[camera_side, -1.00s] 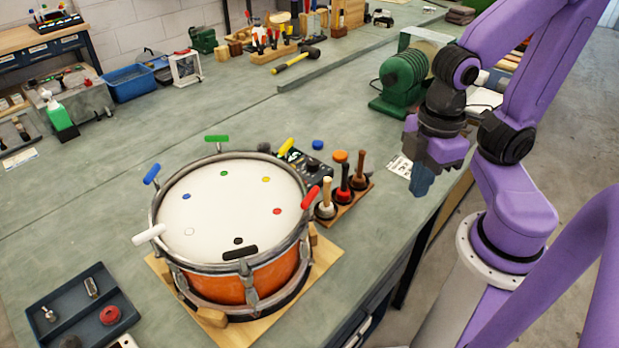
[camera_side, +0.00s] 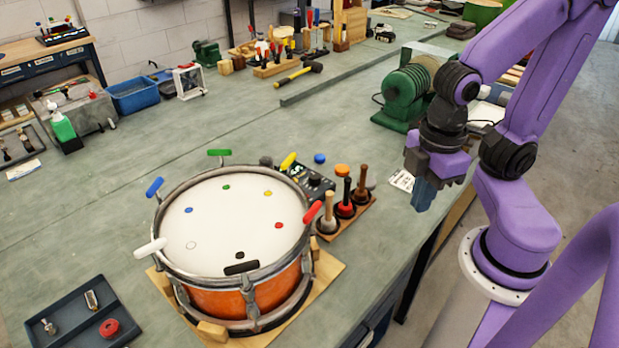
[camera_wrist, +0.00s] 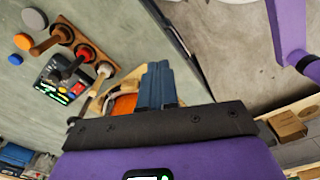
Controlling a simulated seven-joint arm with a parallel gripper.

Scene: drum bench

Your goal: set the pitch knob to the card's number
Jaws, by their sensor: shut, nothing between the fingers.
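A small black control box (camera_side: 309,179) with a lit display stands behind the drum, partly hidden by it and a yellow key handle. It also shows in the wrist view (camera_wrist: 50,90), partly behind the wooden-handled tools. I cannot clearly make out its pitch knob or read its display. A white card (camera_side: 402,180) with dark marks lies on the bench, left of my gripper in the side view; its number is too small to read. My gripper (camera_side: 422,197) is shut and empty, pointing down above the bench's right edge, apart from the box. Its blue fingers (camera_wrist: 157,85) are together.
The orange drum (camera_side: 248,301) stands on a wooden board, with coloured handles around its rim. A green machine (camera_side: 405,95) stands farther back.

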